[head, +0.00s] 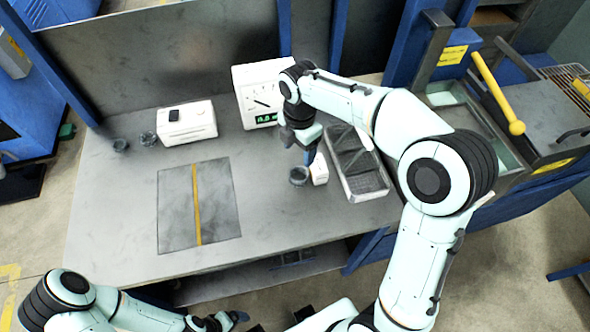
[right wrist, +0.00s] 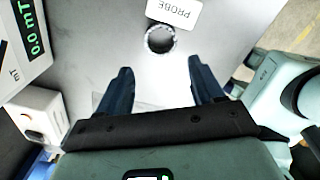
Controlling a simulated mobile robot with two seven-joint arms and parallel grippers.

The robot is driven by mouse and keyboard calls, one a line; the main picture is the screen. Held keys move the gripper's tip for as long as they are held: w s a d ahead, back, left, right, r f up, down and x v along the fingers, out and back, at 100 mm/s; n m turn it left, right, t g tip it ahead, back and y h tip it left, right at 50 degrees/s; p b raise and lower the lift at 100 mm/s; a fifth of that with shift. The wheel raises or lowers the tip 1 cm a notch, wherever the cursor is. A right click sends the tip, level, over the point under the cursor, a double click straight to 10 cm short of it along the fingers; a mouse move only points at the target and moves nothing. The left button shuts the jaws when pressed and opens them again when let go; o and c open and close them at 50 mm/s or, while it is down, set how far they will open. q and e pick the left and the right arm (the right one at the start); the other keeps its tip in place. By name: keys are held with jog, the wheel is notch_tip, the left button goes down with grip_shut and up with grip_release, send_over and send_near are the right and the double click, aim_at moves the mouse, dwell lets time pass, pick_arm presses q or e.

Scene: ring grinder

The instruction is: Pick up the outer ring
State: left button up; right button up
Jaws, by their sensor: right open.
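A dark grey ring (head: 299,175) lies on the workbench beside a small white block (head: 319,169). The right wrist view shows the same ring (right wrist: 160,38) as a hollow metal ring, next to the white block labelled PROBE (right wrist: 175,11). Two other dark ring-like pieces (head: 120,145) (head: 148,138) lie at the bench's left; I cannot tell from looks which piece is the outer ring. My right gripper (head: 308,151) is above the bench by the ring near the block. In the wrist view its fingers (right wrist: 160,72) are apart and empty, with the ring beyond their tips. My left gripper (head: 228,320) is low at the bottom edge, its fingers unclear.
The workbench (head: 105,205) has a dark mat (head: 215,200) with a yellow stripe. A white gauge box (head: 258,92) and a white device (head: 186,123) stand at the back. A mesh tray (head: 368,187) is right of the ring. The bench front is mostly clear.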

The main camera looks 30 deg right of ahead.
send_near(298, 168)
notch_tip(298, 168, down, 2)
jog(key=s+a, duration=0.1)
jog(key=s, duration=0.1)
jog(key=shift+f+b, duration=0.4)
jog(key=shift+f, duration=2.55)
jog(key=c, duration=0.7)
jog(key=shift+c, duration=0.6)
jog(key=shift+r, duration=0.15)
